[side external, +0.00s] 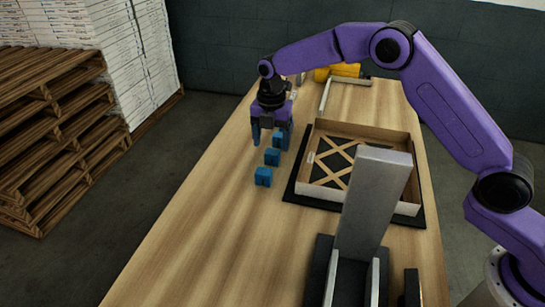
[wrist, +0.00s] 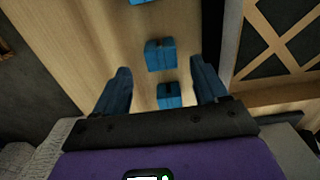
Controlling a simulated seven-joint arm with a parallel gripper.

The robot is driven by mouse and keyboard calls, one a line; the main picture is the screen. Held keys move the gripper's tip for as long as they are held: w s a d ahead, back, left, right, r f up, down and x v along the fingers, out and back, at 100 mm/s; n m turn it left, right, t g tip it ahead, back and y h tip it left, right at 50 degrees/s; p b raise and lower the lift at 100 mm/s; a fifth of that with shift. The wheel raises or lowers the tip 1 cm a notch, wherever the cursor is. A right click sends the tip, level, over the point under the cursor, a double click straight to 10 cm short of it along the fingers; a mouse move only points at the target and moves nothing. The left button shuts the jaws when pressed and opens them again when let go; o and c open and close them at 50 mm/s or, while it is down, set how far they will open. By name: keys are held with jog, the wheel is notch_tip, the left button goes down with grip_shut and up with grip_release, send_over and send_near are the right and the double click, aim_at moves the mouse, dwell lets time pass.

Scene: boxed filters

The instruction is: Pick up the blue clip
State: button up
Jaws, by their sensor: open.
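Three small blue clips stand in a row on the wooden table. In the side external view, the near clip (side external: 263,177), the middle clip (side external: 272,157) and the far clip (side external: 279,140) are separate. My gripper (side external: 271,144) has blue fingers pointing down, close to the far clip. In the wrist view, my gripper (wrist: 161,68) is open, with one clip (wrist: 169,96) showing between its fingers. The middle clip (wrist: 160,54) lies beyond it, and another clip (wrist: 140,1) is cut off at the top edge. Contact between a finger and a clip cannot be made out.
A shallow open box (side external: 358,197) with crossed brown strips inside sits on a black mat, right of the clips. A tall grey upright fixture (side external: 373,203) stands at the near right. A bent metal bar (side external: 326,96) and a yellow object (side external: 337,72) are behind. The table's left side is clear.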

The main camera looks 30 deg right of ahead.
aim_at(272, 152)
notch_tip(272, 152, down, 5)
jog(key=shift+d, duration=0.1)
dwell(0.3)
jog(key=c, duration=1)
jog(key=shift+c, duration=0.2)
jog(key=shift+r, duration=0.1)
